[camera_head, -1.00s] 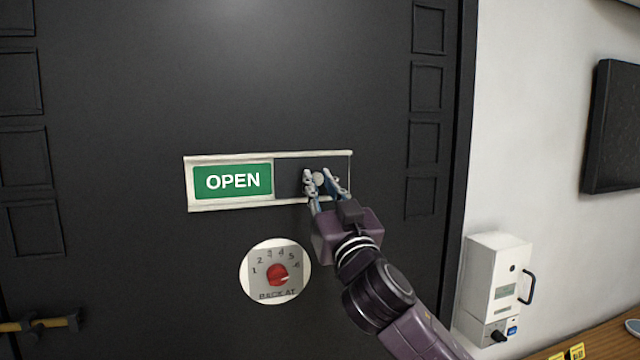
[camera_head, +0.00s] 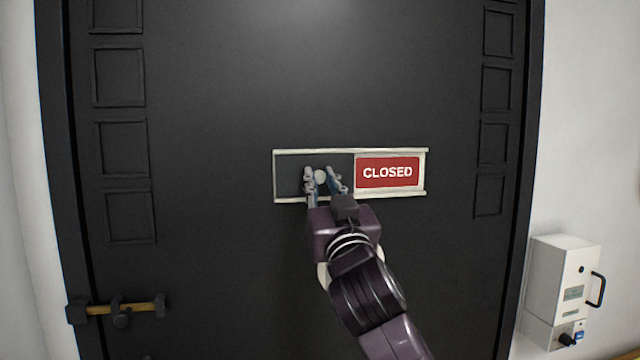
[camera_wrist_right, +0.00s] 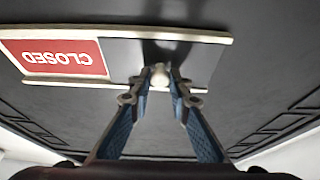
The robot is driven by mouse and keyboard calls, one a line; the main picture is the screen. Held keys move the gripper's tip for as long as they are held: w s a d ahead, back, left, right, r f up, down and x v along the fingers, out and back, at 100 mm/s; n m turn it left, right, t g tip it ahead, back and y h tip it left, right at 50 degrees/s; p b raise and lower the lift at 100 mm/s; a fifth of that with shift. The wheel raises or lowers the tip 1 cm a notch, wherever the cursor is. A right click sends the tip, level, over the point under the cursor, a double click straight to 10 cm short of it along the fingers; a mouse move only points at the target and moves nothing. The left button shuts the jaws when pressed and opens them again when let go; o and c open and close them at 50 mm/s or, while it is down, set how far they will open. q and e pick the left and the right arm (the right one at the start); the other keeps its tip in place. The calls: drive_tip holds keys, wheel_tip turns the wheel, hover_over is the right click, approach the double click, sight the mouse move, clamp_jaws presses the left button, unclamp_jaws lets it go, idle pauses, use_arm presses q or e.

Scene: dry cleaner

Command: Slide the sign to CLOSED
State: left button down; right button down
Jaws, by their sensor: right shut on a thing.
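The sliding sign (camera_head: 421,172) is mounted on a dark door, in a pale frame. Its right half shows a red panel reading CLOSED (camera_head: 388,172); its left half is covered by a dark slider plate (camera_head: 290,172). A pale round knob (camera_head: 320,177) stands out from the plate. My right gripper (camera_head: 324,180) is shut on this knob, at the left half of the sign. In the right wrist view, the fingertips (camera_wrist_right: 160,84) hold the knob (camera_wrist_right: 159,72), and the red CLOSED panel (camera_wrist_right: 62,57) shows upside down. My left gripper is not in view.
The dark door (camera_head: 220,90) fills most of the view. A brass-coloured bolt (camera_head: 122,309) sits at its lower left. A white box with a black handle (camera_head: 562,278) hangs on the wall at right.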

drive_tip(key=shift+a+f, duration=0.1)
drive_tip(key=shift+a, duration=0.05)
drive_tip(key=c, duration=1.9)
unclamp_jaws()
drive_tip(key=shift+c, duration=0.2)
drive_tip(key=shift+o, duration=0.7)
drive_tip(key=shift+a, duration=0.15)
drive_tip(key=shift+s+d+f, duration=0.15)
drive_tip(key=shift+s+d, duration=0.1)
drive_tip(key=shift+s, duration=0.15)
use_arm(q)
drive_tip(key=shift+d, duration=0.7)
use_arm(e)
drive_tip(key=v, duration=1.1)
drive_tip(key=shift+a, duration=0.15)
